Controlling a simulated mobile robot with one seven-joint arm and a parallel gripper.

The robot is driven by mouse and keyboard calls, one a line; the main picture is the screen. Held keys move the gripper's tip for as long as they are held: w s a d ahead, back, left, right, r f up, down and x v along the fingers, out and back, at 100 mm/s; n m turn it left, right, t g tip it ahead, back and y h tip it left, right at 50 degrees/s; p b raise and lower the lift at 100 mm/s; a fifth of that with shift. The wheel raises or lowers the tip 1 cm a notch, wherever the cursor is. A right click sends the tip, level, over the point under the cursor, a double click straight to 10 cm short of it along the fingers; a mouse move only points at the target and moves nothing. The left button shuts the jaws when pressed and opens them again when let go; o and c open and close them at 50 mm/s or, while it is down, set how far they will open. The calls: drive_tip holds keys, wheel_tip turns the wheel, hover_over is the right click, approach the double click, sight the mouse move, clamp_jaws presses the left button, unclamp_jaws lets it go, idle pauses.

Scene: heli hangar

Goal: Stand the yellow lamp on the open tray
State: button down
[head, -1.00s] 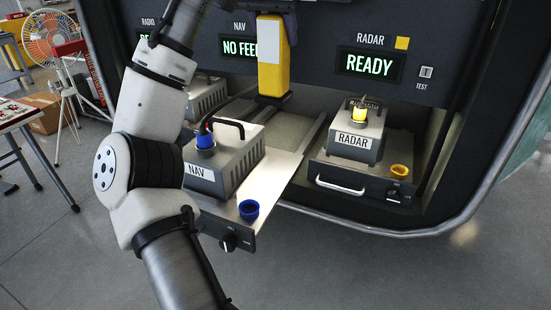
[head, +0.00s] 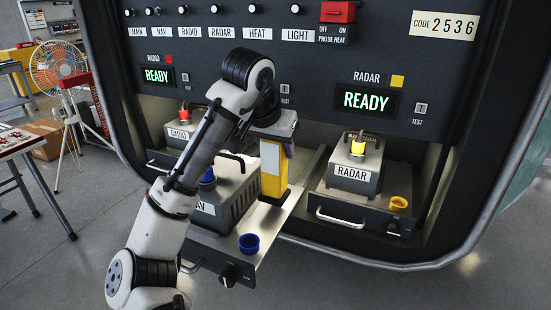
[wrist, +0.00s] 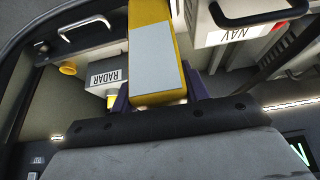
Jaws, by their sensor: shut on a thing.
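The yellow lamp (head: 271,168), with a white face panel and a dark foot, is upright in my gripper (head: 277,136). The lamp also fills the upper middle of the wrist view (wrist: 152,62), between my purple fingers (wrist: 158,98). The open tray (head: 268,222) is pulled out of the middle bay. The lamp's foot is over the tray's bare strip, right of the grey NAV box (head: 228,206). I cannot tell whether the foot touches the tray.
The RADIO box (head: 181,134) is at left. The panel (head: 230,60) rises behind my arm.

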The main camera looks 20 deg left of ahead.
drive_tip(key=shift+f, duration=1.75)
drive_tip(key=c, duration=0.7)
unclamp_jaws()
drive_tip(key=shift+f, duration=0.1)
drive_tip(key=b+v, duration=0.1)
drive_tip(key=v, duration=1.1)
